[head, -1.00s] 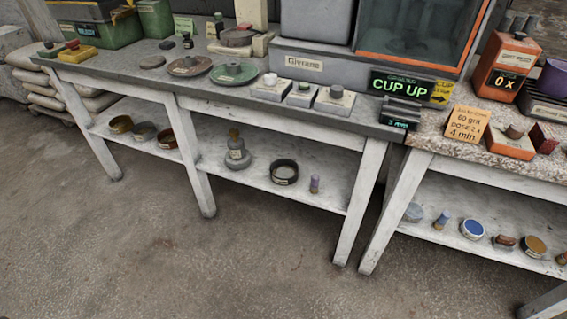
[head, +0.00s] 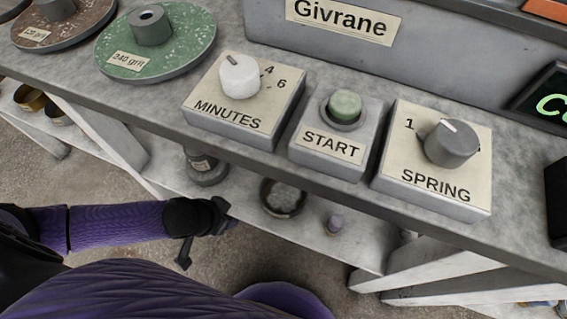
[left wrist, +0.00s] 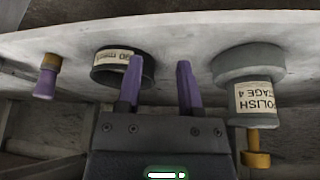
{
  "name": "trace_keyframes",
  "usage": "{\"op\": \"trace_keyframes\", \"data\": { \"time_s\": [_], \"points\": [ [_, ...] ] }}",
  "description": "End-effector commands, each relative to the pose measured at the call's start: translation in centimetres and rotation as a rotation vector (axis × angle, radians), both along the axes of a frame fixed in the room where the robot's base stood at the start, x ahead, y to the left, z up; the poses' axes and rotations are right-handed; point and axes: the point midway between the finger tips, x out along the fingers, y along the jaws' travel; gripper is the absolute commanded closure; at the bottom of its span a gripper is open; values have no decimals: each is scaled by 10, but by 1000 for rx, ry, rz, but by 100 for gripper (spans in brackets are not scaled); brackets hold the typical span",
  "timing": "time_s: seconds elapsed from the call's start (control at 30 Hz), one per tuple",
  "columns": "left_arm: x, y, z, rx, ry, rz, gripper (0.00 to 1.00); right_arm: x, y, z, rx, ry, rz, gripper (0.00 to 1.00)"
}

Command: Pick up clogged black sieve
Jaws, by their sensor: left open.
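The black sieve (head: 283,197) is a round dark-rimmed dish with grey speckled matter inside, on the shelf below the worktop. In the left wrist view the black sieve (left wrist: 146,72) shows its dark side and a pale label, upside down, behind one finger. My left gripper (head: 208,240) is in front of the shelf, left of the sieve and apart from it in the head view. My right gripper is not in view.
The grey bottle (head: 205,168), labelled POLISH, stands left of the sieve. The worktop edge (head: 250,160) overhangs the shelf, with MINUTES, START (head: 330,148) and SPRING control boxes above.

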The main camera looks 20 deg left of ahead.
Motion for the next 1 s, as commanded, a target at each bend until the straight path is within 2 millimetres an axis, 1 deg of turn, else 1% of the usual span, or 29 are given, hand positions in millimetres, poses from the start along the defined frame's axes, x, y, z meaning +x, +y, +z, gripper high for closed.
{"op": "trace_keyframes", "data": {
  "time_s": [0.07, 0.17, 0.3, 0.4, 0.53, 0.6, 0.67, 0.7, 0.83, 0.9, 1.0],
  "points": [
    [5, -2, -3, -2, 2, 0, 53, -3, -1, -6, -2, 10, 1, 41],
    [29, -10, -7, -5, 0, 0, 53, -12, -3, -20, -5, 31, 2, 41],
    [70, -22, -9, -4, 2, 0, 53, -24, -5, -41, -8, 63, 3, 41],
    [92, -29, -8, -3, 3, -1, 53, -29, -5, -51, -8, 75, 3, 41],
    [106, -33, -4, -1, 2, -1, 53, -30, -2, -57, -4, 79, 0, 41],
    [116, -36, -5, -2, 3, 0, 53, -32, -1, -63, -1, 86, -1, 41],
    [119, -37, -25, 0, 10, 0, 53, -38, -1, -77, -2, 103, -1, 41],
    [123, -39, -38, -2, 13, 0, 53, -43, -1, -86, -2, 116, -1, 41],
    [129, -40, -44, 0, 6, 0, 53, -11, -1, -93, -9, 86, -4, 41],
    [131, -40, -47, -1, 5, 0, 53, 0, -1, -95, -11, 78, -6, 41],
    [132, -41, -48, 0, 3, 0, 53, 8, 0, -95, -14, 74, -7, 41]
  ]
}}
